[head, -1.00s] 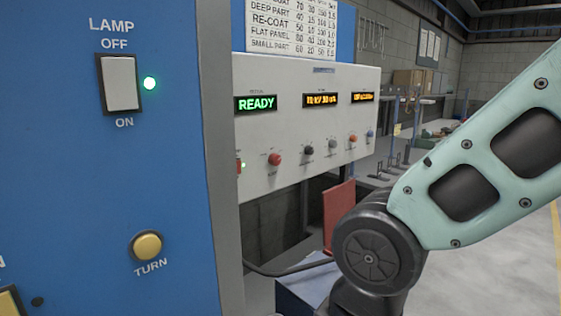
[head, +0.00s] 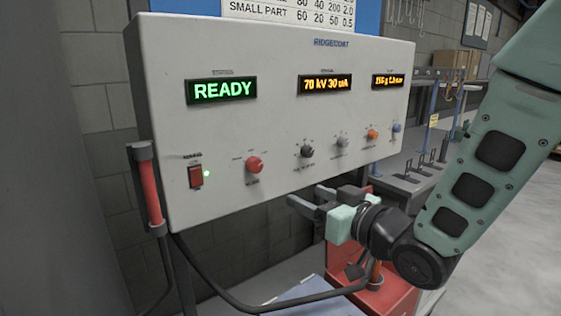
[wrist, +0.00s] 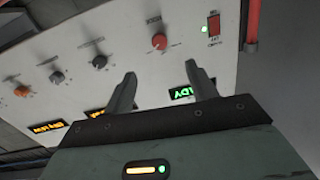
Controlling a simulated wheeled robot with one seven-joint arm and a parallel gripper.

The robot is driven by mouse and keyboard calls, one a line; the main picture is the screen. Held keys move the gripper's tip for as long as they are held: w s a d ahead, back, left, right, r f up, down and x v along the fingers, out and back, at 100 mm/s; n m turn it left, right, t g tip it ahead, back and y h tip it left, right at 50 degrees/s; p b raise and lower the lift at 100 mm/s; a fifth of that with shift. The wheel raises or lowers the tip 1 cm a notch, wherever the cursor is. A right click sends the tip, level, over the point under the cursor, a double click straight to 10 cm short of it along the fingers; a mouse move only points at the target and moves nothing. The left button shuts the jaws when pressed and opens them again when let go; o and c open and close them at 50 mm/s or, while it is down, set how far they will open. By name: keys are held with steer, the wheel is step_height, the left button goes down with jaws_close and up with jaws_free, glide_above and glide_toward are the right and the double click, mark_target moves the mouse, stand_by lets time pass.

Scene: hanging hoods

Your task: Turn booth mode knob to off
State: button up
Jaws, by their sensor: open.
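A pale control panel (head: 250,125) fills the middle of the head view. A row of knobs runs along its lower part: red (head: 254,164), black (head: 307,151), grey (head: 342,141), orange (head: 372,134) and blue (head: 396,127). Their labels are too small to read, so I cannot tell by name which is the booth mode knob. The red knob has markings around it. My gripper (head: 306,195) is open and empty, apart from the panel, below the black knob in the picture. In the wrist view, upside down, the red knob (wrist: 159,41) shows beyond the open fingers (wrist: 160,72).
A lit red rocker switch (head: 196,177) sits left of the red knob. A green READY display (head: 221,90) and two amber displays are above. A red-and-black handle (head: 150,190) stands at the panel's left edge. A cable (head: 230,300) and red box (head: 385,298) are below.

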steer(key=p, duration=0.7)
glide_toward(257, 166)
steer(key=x, duration=0.7)
steer(key=shift+w, duration=0.15)
steer(key=shift+x, duration=0.8)
steer(key=shift+f, duration=0.1)
steer(key=c, duration=1)
